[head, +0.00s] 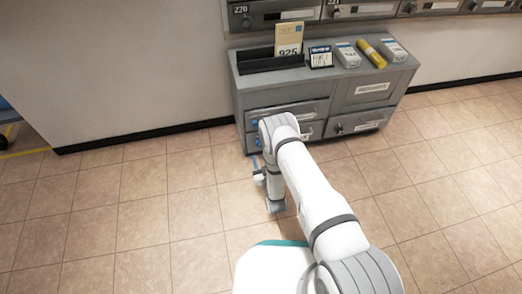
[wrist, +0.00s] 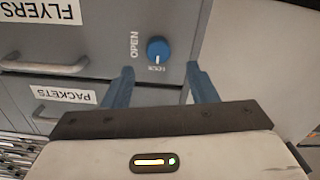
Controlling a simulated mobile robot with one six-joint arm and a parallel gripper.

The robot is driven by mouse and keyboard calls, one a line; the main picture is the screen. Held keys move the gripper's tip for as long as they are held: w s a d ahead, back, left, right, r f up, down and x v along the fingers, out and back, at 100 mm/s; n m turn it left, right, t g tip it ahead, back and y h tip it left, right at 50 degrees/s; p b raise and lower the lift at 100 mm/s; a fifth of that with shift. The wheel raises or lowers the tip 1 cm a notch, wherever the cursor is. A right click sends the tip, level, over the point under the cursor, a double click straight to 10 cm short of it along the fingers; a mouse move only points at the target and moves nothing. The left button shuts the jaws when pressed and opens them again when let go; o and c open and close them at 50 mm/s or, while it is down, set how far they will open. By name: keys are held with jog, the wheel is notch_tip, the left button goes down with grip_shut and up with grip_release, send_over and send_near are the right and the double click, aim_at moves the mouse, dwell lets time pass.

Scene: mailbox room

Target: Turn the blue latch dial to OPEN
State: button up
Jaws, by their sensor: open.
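The blue latch dial (wrist: 158,50) is on the grey cabinet front in the wrist view, which shows the labels upside down or sideways. The word OPEN is printed to its left, and a small label that is hard to read is just below it. A white mark on the dial points down toward that small label. My gripper (wrist: 158,74) is open, with one blue finger on each side below the dial. The dial lies roughly midway between the fingertips, and nothing is between them. In the head view my arm hides part of the cabinet front.
The grey cabinet (head: 385,88) has drawers with handles; the wrist view shows FLYERS (wrist: 42,10) and PACKETS (wrist: 66,95) labels. A black tray (head: 262,62), cards, boxes and a yellow roll (head: 370,53) stand on top. Mailboxes hang above. The tiled floor (head: 130,190) at left is clear.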

aim_at(259, 145)
jog(key=b+x, duration=0.1)
jog(key=x, duration=0.3)
jog(key=shift+w+f+b, duration=0.15)
jog(key=shift+w+b, duration=0.1)
jog(key=shift+b, duration=0.1)
jog(key=shift+w+a, duration=0.15)
jog(key=shift+w, duration=0.55)
jog(key=shift+c, duration=0.4)
jog(key=c, duration=0.9)
